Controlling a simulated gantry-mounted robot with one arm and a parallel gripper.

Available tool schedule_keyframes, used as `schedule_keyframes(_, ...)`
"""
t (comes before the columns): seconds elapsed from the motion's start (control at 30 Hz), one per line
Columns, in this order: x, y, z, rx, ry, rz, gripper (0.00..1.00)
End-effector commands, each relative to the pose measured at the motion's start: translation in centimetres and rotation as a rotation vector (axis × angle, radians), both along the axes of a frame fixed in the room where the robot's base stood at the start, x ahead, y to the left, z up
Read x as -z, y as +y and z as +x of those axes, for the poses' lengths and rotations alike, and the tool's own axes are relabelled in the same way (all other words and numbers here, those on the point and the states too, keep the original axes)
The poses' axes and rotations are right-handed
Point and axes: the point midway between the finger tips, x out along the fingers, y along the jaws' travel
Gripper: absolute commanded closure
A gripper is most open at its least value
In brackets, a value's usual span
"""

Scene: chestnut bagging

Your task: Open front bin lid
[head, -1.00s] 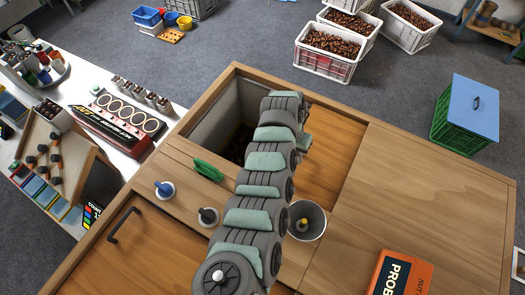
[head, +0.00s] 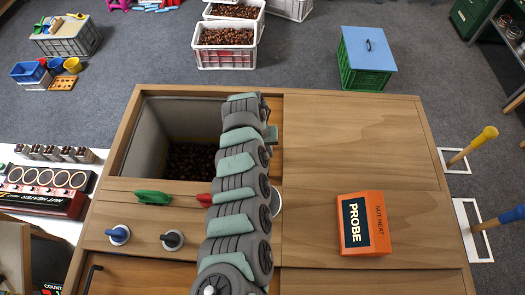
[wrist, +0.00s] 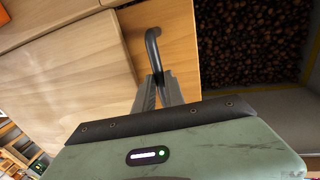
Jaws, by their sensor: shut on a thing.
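The far bin lid (head: 276,110) is a sliding orange-wood panel, mostly hidden by my arm in the head view. In the wrist view the lid (wrist: 180,55) carries a dark bar handle (wrist: 152,42). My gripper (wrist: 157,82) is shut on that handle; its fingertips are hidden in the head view. Left of my arm the bin (head: 150,130) stands open, with chestnuts (head: 190,160) deep inside. The chestnuts also show right of the lid in the wrist view (wrist: 245,40). A nearer lid with its own dark handle (head: 93,275) is at lower left, closed where visible.
A green handle (head: 153,197), a red handle (head: 205,200) and two knobs, blue (head: 118,235) and dark (head: 172,240), sit between the bins. A cup (head: 275,200) is partly behind my arm. An orange probe box (head: 363,223) lies on the right of the worktop.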

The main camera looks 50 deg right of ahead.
Motion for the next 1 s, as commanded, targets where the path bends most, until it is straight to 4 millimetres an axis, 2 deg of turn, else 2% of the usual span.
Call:
schedule_keyframes(0.07, 0.1, -0.1, -0.1, 0.002, 0.002, -0.001, 1.0)
schedule_keyframes(0.1, 0.1, -0.1, -0.1, 0.002, 0.001, -0.002, 0.82)
schedule_keyframes(0.33, 0.0, 0.0, 0.0, 0.001, 0.001, -0.001, 0.64)
schedule_keyframes(0.67, -0.4, 0.1, 0.2, 0.0, -0.001, -0.002, 0.64)
schedule_keyframes(0.77, -1.6, 0.2, 0.5, -0.003, -0.003, -0.004, 0.64)
schedule_keyframes(1.0, -6.4, 0.8, 1.3, -0.002, -0.006, -0.004, 0.64)
